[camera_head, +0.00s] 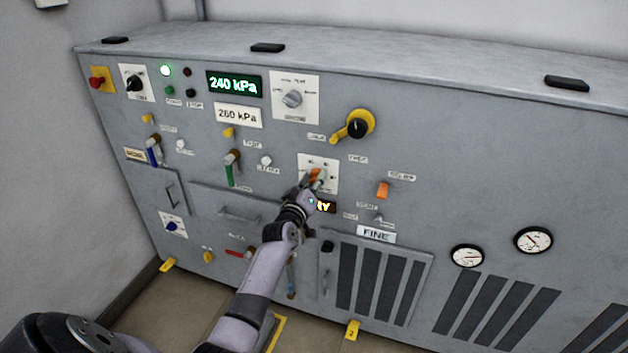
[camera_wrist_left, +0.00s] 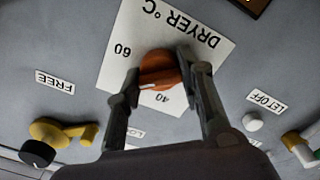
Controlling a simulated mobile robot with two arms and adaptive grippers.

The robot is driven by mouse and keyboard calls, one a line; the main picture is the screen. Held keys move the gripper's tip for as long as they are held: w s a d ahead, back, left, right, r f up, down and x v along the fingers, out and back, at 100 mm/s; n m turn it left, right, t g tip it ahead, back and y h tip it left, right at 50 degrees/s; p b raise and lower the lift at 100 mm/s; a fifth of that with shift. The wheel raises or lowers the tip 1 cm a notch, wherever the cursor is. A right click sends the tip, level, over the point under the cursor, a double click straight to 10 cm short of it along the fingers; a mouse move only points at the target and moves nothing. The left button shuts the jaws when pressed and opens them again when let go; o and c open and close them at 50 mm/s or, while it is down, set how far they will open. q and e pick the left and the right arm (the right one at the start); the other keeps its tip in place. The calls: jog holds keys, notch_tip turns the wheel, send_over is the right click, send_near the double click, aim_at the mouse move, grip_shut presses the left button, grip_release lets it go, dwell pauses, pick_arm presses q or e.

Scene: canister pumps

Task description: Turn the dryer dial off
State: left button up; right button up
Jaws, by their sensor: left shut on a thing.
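The dryer dial is an orange knob (camera_head: 316,175) on a white plate (camera_head: 331,163) in the middle of the grey panel. In the left wrist view the dial (camera_wrist_left: 159,70) sits on its plate (camera_wrist_left: 120,75), lettered "DRYER °C", which appears upside down. The numbers 60 and 40 show, and a white mark on the knob lies close to the 40. My left gripper (camera_wrist_left: 164,76) has one finger on each side of the knob and is shut on it. In the head view my left gripper (camera_head: 311,183) partly covers the plate. My right gripper is out of view.
A yellow lever with a black hub (camera_head: 354,128) stands out above right of the dial. An orange switch (camera_head: 383,190) is to its right, and a green-handled lever (camera_head: 231,167) to its left.

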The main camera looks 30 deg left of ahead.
pick_arm(q)
jog(key=n, duration=0.3)
jog(key=shift+n, duration=0.4)
jog(key=n, duration=0.3)
jog(key=shift+n, duration=0.3)
jog(key=n, duration=0.3)
jog(key=shift+n+p, duration=0.3)
jog(key=shift+n, duration=0.1)
jog(key=n, duration=0.3)
jog(key=shift+n, duration=0.3)
jog(key=n+p, duration=0.1)
jog(key=n, duration=0.5)
jog(key=n+p, duration=0.2)
jog(key=n, duration=0.3)
jog(key=shift+f+n, duration=0.1)
jog(key=shift+n, duration=0.9)
jog(key=shift+n+p, duration=0.3)
